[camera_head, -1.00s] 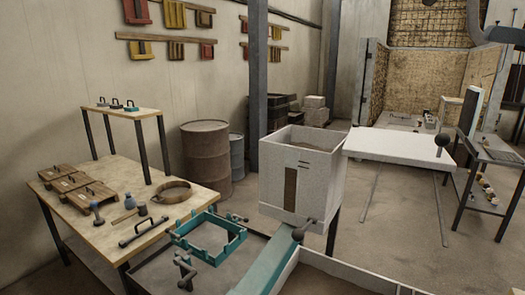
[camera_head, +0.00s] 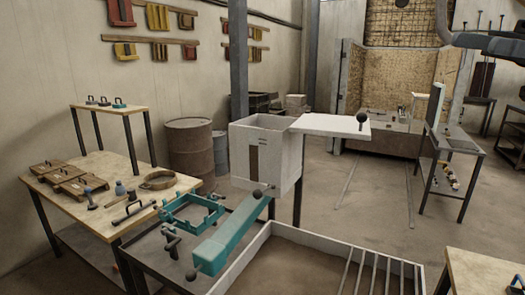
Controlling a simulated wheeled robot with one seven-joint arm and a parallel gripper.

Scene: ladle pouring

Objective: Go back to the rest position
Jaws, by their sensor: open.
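My gripper is not in view, and no part of my arm shows clearly. The task names no object to handle. A teal beam (camera_head: 228,232) with dark round knobs lies at the bottom middle, beside a low-walled frame with pale bars (camera_head: 262,240). A white open-topped box (camera_head: 290,158) stands behind it. I cannot see a ladle.
A wooden table (camera_head: 140,208) at left carries flat wooden boxes (camera_head: 72,184), a ring (camera_head: 160,180) and hand tools. A teal square frame (camera_head: 178,213) lies beside it. Barrels (camera_head: 190,148) stand by the wall. Bare floor (camera_head: 385,205) shows right of the white box.

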